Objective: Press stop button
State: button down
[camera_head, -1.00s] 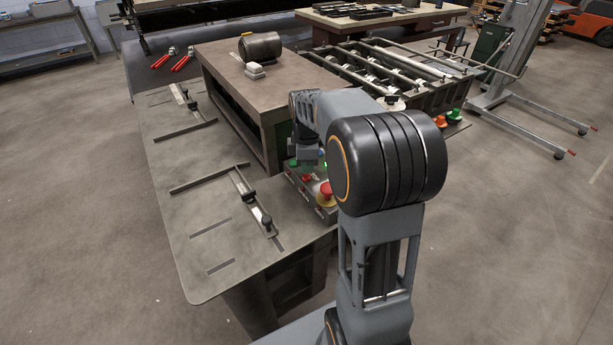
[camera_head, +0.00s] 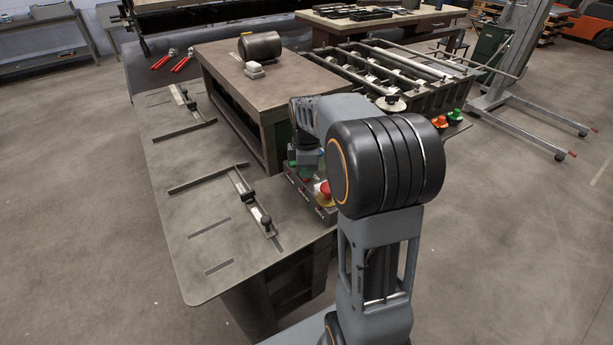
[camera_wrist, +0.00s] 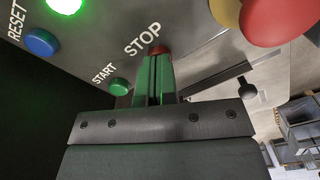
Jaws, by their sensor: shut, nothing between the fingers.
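The red stop button (camera_wrist: 159,50) shows in the wrist view beside the printed word STOP, partly covered by my fingertips. My gripper (camera_wrist: 155,62) is shut and empty, its green fingers together at the button's near edge. I cannot tell whether they touch or press it. In the head view, my gripper (camera_head: 306,170) is low over the control box (camera_head: 325,212) at the table's edge, and my arm hides part of the box.
Near the stop button are a green START button (camera_wrist: 120,86), a blue RESET button (camera_wrist: 41,42), a lit green lamp (camera_wrist: 64,4) and a large red mushroom button (camera_wrist: 282,20). A raised brown bench (camera_head: 225,62) stands behind the box.

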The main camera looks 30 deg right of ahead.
aim_at(307, 183)
dwell(0.3)
jog(key=shift+r+p, duration=2.95)
jog(key=shift+r, duration=0.5)
jog(key=shift+m, duration=0.8)
jog(key=m, duration=0.1)
jog(key=s+f+m, duration=0.1)
jog(key=f+m, duration=0.1)
jog(key=m, duration=0.1)
jog(key=shift+s+a, duration=0.25)
jog(key=shift+s, duration=0.05)
jog(key=s+a+r+m+t, duration=0.2)
jog(key=s+a+m, duration=0.2)
jog(key=s, duration=0.3)
jog(key=s+a+r+m+t, duration=0.2)
jog(key=s+a+m, duration=0.1)
jog(key=s, duration=0.4)
jog(key=shift+s+a+m, duration=0.25)
jog(key=shift+a+m, duration=0.15)
jog(key=shift+a, duration=0.45)
